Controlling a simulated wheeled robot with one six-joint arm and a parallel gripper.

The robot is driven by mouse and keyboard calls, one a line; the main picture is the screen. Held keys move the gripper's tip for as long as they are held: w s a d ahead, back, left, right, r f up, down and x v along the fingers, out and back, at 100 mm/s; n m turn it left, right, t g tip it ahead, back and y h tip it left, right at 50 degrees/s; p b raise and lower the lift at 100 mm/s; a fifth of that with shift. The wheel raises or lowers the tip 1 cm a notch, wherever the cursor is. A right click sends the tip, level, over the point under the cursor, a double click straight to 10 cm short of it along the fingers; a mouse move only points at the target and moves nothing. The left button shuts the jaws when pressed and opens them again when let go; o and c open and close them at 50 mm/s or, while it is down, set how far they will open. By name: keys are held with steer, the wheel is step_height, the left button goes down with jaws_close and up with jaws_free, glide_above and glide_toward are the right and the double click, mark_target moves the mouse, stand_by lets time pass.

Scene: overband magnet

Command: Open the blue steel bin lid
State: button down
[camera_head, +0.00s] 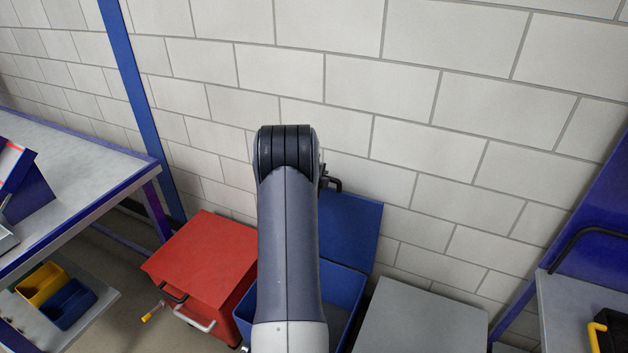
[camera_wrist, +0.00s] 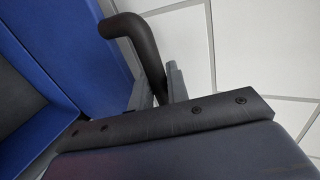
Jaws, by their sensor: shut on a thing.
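The blue steel bin (camera_head: 342,283) stands on the floor by the wall, partly hidden behind my arm. Its blue lid (camera_head: 350,228) stands raised, close to the block wall, and the bin's inside shows below it. The lid also fills the left of the wrist view (camera_wrist: 70,40). A black bar handle (camera_head: 334,184) juts from the lid's top edge; it shows large in the wrist view (camera_wrist: 140,38). My gripper (camera_wrist: 160,88) is shut on this handle, with grey fingers on both sides of it. In the head view my arm hides most of the gripper.
A red bin (camera_head: 208,262) with a closed lid stands left of the blue bin, a grey-lidded bin (camera_head: 420,320) to its right. A workbench (camera_head: 70,195) is at left, a blue-framed bench (camera_head: 575,295) at right. The block wall (camera_head: 440,120) is close behind.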

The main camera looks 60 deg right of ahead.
steer(key=c, duration=1.4)
jaws_free()
steer(key=b+v, duration=0.1)
steer(key=v, duration=1)
steer(key=shift+b, duration=0.3)
steer(key=shift+d, duration=0.1)
steer(key=p+x, duration=0.1)
steer(key=x, duration=0.9)
steer(key=shift+w+d+f+p, duration=0.1)
steer(key=shift+d+f+p, duration=0.15)
steer(key=shift+d+p, duration=0.1)
steer(key=shift+a, duration=0.2)
